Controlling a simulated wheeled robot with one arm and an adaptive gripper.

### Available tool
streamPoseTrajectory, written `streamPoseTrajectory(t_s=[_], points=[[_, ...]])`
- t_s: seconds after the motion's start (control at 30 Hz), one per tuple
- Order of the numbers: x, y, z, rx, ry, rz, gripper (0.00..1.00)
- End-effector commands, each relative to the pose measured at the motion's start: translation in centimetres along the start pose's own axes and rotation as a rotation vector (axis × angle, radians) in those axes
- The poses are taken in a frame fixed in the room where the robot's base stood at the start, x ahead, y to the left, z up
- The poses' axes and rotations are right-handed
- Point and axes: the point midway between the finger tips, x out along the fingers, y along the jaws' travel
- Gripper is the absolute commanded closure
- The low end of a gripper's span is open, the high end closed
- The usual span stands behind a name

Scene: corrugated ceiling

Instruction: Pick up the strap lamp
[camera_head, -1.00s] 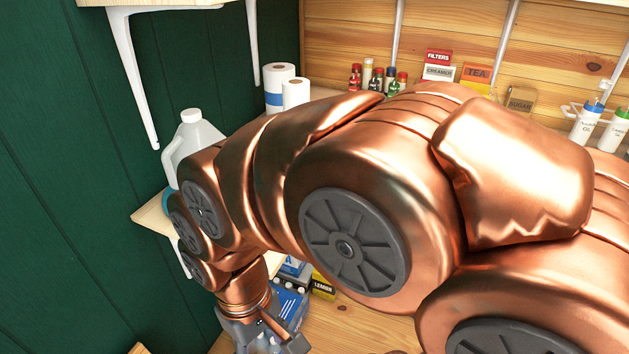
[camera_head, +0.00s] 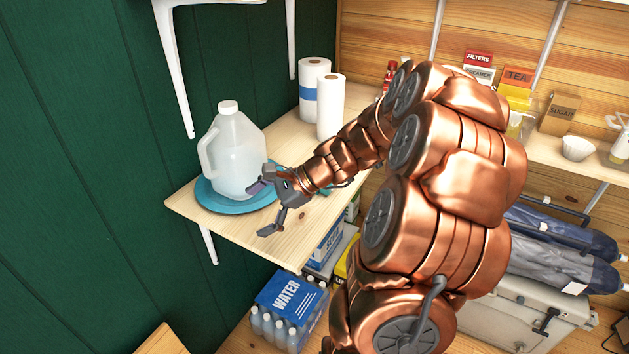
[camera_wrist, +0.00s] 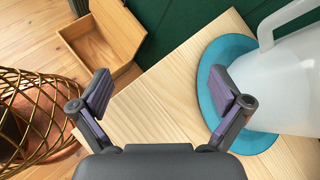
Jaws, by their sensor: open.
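I cannot make out a strap lamp in either view. My gripper (camera_head: 264,210) is open and empty above the left end of the pale wooden shelf (camera_head: 262,246), just right of the white jug. In the wrist view my gripper (camera_wrist: 160,98) has its two fingers spread wide over the shelf corner, with bare wood between them. Its right finger overlaps the edge of the blue plate in that view. My arm hides part of the shelf and the back wall.
The jug (camera_head: 236,150) stands on a blue plate (camera_head: 207,198). Paper towel rolls (camera_head: 314,92) stand behind. Bottled water (camera_head: 287,305) sits below the shelf. The wrist view shows a wooden box (camera_wrist: 107,40) and gold wire mesh (camera_wrist: 40,105). White brackets (camera_head: 176,70) hang above.

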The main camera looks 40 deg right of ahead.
Motion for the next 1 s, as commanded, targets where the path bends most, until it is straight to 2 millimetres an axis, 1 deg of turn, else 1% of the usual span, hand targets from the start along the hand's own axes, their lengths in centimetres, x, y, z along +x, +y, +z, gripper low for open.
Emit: streamPoseTrajectory(t_s=[0.03, 0.07, 0.1, 0.17, 0.2, 0.3, 0.4, 0.43, 0.5, 0.57, 0.63, 0.83, 1.0], points=[[-1.5, -1.6, -2.4, 0.101, -0.012, -0.076, 0.0], [-2.4, -2.5, -3.7, 0.155, -0.018, -0.12, 0.0], [-3.6, -3.5, -5.5, 0.227, -0.026, -0.179, 0.0], [-5.6, -4.8, -8.2, 0.333, -0.041, -0.264, 0.0], [-6.9, -5.4, -10.0, 0.397, -0.05, -0.318, 0.0], [-9.9, -6.3, -14.1, 0.538, -0.072, -0.432, 0.0], [-12.3, -6.7, -17.0, 0.636, -0.092, -0.519, 0.0], [-12.9, -6.7, -17.7, 0.659, -0.096, -0.539, 0.0], [-13.8, -6.7, -18.9, 0.697, -0.104, -0.571, 0.0], [-14.2, -6.7, -19.5, 0.716, -0.109, -0.588, 0.0], [-14.2, -6.9, -19.8, 0.725, -0.111, -0.595, 0.0], [-12.7, -8.0, -19.9, 0.724, -0.113, -0.593, 0.0], [-11.9, -8.8, -20.1, 0.724, -0.111, -0.593, 0.0]])
